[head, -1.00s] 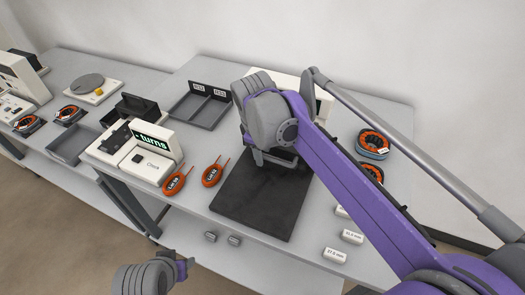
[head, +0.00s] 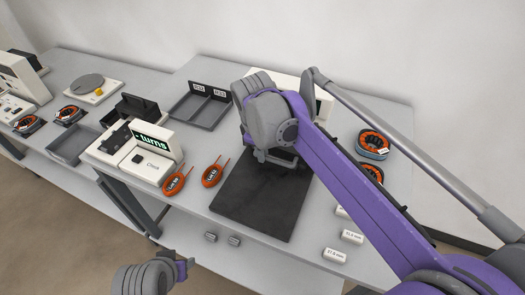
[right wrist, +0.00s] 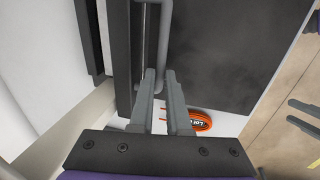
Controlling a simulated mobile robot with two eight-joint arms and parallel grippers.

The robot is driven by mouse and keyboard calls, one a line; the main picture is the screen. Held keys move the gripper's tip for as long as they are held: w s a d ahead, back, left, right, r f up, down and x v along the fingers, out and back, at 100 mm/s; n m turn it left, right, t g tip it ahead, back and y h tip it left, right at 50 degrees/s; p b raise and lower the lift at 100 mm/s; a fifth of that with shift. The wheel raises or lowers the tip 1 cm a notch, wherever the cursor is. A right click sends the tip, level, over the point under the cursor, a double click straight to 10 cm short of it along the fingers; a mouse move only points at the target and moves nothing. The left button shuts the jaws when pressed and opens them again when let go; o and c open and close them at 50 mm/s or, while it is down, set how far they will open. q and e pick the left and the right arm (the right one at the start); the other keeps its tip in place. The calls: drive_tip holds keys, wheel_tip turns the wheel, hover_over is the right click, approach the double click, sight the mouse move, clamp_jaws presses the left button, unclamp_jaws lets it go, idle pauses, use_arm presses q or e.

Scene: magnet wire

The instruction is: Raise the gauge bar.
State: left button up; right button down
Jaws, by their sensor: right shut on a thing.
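The gauge bar (right wrist: 163,40) shows in the right wrist view as a grey rod bent into a loop, standing against a dark panel. My right gripper (right wrist: 160,77) is shut on it, one grey finger on each side of the rod. In the head view my right gripper (head: 277,158) is over the far end of a black mat (head: 255,207); my own wrist and arm hide the bar there.
Two orange coils (head: 213,175) lie left of the mat, beside a white counter reading "turns" (head: 150,145). A grey divided tray (head: 205,105) stands behind. More orange coils (head: 372,143) and white labelled blocks (head: 335,255) are on the right.

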drive_tip(key=shift+r, duration=0.1)
idle(0.7)
wheel_tip(320, 180, up, 7)
drive_tip(key=p, duration=0.4)
drive_tip(key=shift+p, duration=0.35)
drive_tip(key=c, duration=0.9)
unclamp_jaws()
drive_tip(key=shift+f, duration=0.2)
drive_tip(key=shift+r, duration=0.1)
drive_tip(key=r, duration=0.3)
drive_tip(key=s+r, duration=0.1)
drive_tip(key=r, duration=0.3)
drive_tip(key=s+a+r, duration=0.1)
drive_tip(key=r, duration=0.2)
drive_tip(key=shift+r+p, duration=0.25)
drive_tip(key=shift+p, duration=0.05)
